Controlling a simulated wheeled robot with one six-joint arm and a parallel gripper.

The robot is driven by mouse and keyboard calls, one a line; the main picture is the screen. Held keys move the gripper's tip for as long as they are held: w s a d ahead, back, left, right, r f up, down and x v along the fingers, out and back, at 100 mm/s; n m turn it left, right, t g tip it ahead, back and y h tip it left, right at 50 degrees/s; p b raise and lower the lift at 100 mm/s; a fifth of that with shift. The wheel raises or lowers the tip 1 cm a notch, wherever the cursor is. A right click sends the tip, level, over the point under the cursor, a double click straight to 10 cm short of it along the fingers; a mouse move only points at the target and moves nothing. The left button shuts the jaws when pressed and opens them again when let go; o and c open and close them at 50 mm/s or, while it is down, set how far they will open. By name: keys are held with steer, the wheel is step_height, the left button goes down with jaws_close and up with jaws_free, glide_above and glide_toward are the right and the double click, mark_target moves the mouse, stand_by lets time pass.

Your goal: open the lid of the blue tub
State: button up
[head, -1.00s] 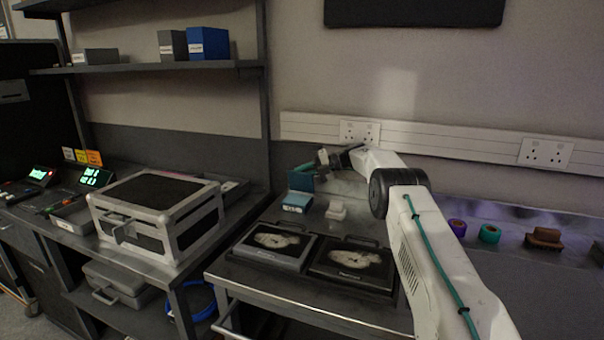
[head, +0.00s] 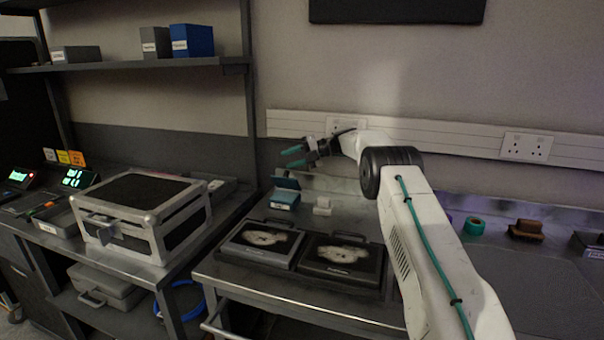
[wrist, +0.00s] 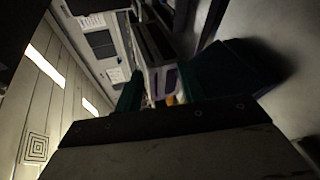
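The blue tub (head: 284,199) stands on the bench at the back, left of my arm. Its lid (head: 287,183) stands raised at the tub's rear edge, with the front of the tub uncovered. My gripper (head: 293,157) is above the lid and apart from it in the head view, its two teal fingers spread with nothing between them. In the wrist view the fingers (wrist: 160,80) are also apart. A dark teal panel (wrist: 240,70) shows beside them there; I cannot tell if it is the lid.
Two dark cases (head: 262,242) lie in front. A silver case (head: 140,215) stands on the left bench. Teal tape (head: 474,226) and a brown brush (head: 525,230) lie on the right. The wall trunking (head: 290,123) is close behind my gripper.

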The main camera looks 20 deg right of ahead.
steer(key=s+a, duration=0.2)
steer(key=s, duration=1.2)
steer(key=shift+s+r, duration=0.2)
steer(key=shift+s, duration=0.05)
steer(key=shift+a, duration=0.1)
